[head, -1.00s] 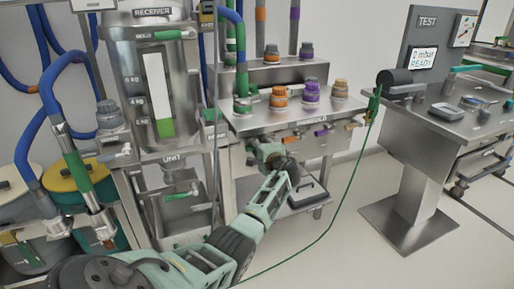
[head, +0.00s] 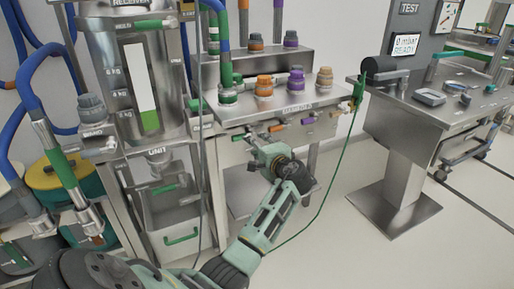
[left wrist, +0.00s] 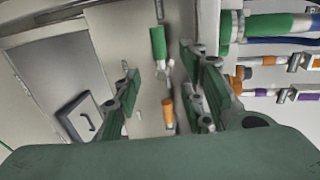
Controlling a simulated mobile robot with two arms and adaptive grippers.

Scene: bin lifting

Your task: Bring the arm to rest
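My left arm (head: 265,225) reaches in from the bottom toward the steel manifold bench. My left gripper (head: 258,150) is at its far end, near the bench front below the row of small valve handles. In the left wrist view the two fingers of my left gripper (left wrist: 160,85) stand apart with nothing held between them. A green handle (left wrist: 158,43) and an orange handle (left wrist: 168,111) show in the gap beyond them; I cannot tell how far off they are. My right gripper is not in view.
Capped ports, such as the orange one (head: 264,86), stand on the bench. The receiver (head: 140,75) is left of it. Open floor (head: 350,255) lies at the lower right.

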